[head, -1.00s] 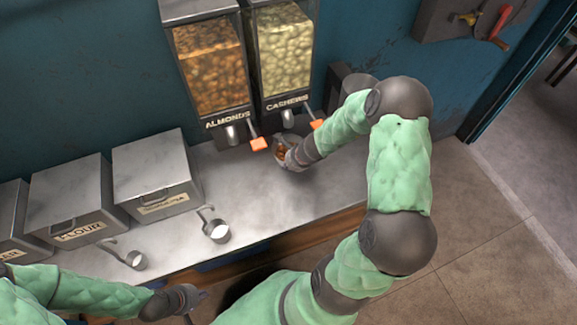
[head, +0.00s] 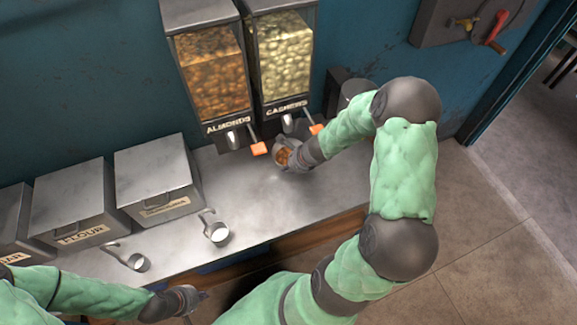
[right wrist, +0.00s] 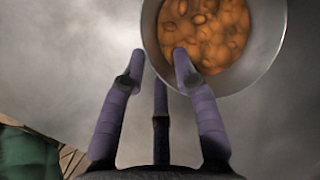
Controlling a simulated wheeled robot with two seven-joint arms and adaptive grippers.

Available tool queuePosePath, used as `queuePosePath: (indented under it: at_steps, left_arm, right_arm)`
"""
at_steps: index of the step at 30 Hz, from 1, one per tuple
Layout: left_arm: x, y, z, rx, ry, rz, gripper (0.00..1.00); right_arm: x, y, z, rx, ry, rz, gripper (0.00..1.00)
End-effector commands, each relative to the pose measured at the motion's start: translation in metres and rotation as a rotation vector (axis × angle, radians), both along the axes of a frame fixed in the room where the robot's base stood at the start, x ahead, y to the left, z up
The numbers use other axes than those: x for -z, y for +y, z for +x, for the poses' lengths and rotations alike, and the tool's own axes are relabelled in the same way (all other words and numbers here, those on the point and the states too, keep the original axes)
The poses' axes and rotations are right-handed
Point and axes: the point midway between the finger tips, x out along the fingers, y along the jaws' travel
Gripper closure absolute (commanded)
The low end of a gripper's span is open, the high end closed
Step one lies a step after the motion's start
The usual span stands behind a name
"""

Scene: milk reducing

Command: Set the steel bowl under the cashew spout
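The steel bowl (head: 278,147) holds orange-brown nuts. It is in front of and below the cashew spout (head: 287,125) in the head view; how high it is above the counter is hard to tell. My right gripper (head: 296,157) is at the bowl's right side. In the right wrist view, the bowl (right wrist: 262,75) fills the top right; one finger of the gripper (right wrist: 158,62) overlaps its inside and the others are outside its rim. The gripper looks shut on the rim. My left gripper (head: 196,296) is empty with fingers apart, near the counter's front edge.
The almond dispenser (head: 212,75) and cashew dispenser (head: 284,58) stand against the wall, with orange lever ends (head: 259,149) near the bowl. Metal bins (head: 155,180) and two small scoops (head: 216,232) are on the left of the counter (head: 290,205).

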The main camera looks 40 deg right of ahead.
Motion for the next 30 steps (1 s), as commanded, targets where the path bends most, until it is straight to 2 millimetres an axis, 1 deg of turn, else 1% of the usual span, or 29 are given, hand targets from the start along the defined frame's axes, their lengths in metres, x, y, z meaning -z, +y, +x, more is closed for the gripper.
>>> queuePosePath:
  at_steps: [1, 3, 9, 12, 18, 30]
  left_arm:
    - [-0.011, 0.000, 0.000, 0.000, 0.000, 0.000, 1.00]
    - [-0.019, 0.000, 0.000, 0.000, 0.000, 0.000, 1.00]
    - [-0.039, 0.000, 0.000, 0.000, 0.000, 0.000, 1.00]
    - [-0.045, 0.000, 0.000, 0.000, 0.000, 0.000, 1.00]
    - [-0.051, 0.000, 0.000, 0.000, 0.000, 0.000, 1.00]
    - [-0.051, 0.000, 0.000, 0.000, 0.000, 0.000, 1.00]
  right_arm:
    - [-0.015, -0.001, -0.005, 0.002, 0.000, -0.001, 0.70]
    - [-0.028, -0.003, -0.012, 0.003, -0.001, -0.001, 0.70]
    - [-0.059, -0.006, -0.028, 0.002, 0.001, -0.001, 0.70]
    - [-0.069, -0.006, -0.034, 0.001, 0.001, 0.000, 0.70]
    - [-0.080, -0.007, -0.041, 0.001, 0.001, 0.000, 0.70]
    - [-0.081, -0.007, -0.042, 0.001, 0.001, 0.000, 0.70]
